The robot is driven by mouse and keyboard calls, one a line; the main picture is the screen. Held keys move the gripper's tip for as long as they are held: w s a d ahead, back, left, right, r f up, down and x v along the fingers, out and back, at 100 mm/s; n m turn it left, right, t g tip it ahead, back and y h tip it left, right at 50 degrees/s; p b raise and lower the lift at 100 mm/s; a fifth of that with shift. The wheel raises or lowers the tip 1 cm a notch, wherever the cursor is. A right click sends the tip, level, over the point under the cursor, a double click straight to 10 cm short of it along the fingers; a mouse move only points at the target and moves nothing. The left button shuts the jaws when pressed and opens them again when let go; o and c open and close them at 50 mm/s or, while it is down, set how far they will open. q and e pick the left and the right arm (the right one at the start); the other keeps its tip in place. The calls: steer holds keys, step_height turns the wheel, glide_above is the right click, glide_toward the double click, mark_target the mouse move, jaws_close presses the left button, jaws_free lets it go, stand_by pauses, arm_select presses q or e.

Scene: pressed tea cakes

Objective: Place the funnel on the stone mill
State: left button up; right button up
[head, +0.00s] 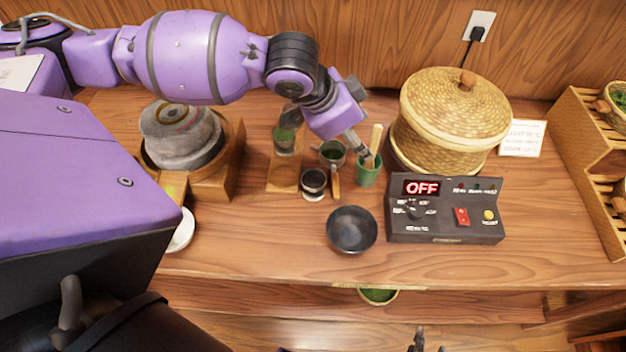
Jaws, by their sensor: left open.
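The stone mill (180,135) is a grey round stone on a wooden base, at the left of the table under my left arm. I cannot pick out the funnel for certain. A small vessel with green contents (285,139) stands in a wooden stand right of the mill, its top partly covered by a dark shape. My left gripper (367,158) is open and points down at the green cup (369,174), close to its rim and a wooden utensil (375,140). I cannot tell whether it touches them. My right gripper (427,343) barely shows at the bottom edge, off the table.
A black bowl (351,230) sits front centre. Small cups (314,181) stand behind it. A control box (445,209) reading OFF and a lidded woven basket (450,118) are to the right, with a wooden rack (583,150) beyond. The table's front strip is clear.

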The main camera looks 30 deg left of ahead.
mark_target(315, 179)
arm_select(q)
steer(key=s+a+f+n+g+y, duration=0.1)
steer(key=s+a, duration=0.1)
steer(key=s+a+f+n+g+y, duration=0.1)
steer(key=s+a+n, duration=0.1)
steer(key=s+a+f+n+g+y, duration=0.1)
steer(key=s+a, duration=0.1)
steer(key=s, duration=0.1)
steer(key=shift+f, duration=0.25)
steer(key=shift+s+a+f+n+g, duration=0.1)
steer(key=shift+a+f+n+g, duration=0.1)
steer(key=shift+n+g, duration=0.15)
step_height(315, 179, down, 2)
steer(key=shift+d+f, duration=0.1)
steer(key=shift+f, duration=0.15)
steer(key=f, duration=0.5)
steer(key=shift+w+d, duration=0.1)
steer(key=shift+w, duration=0.3)
steer(key=c, duration=1.3)
steer(key=shift+c, duration=0.2)
steer(key=shift+r, duration=0.1)
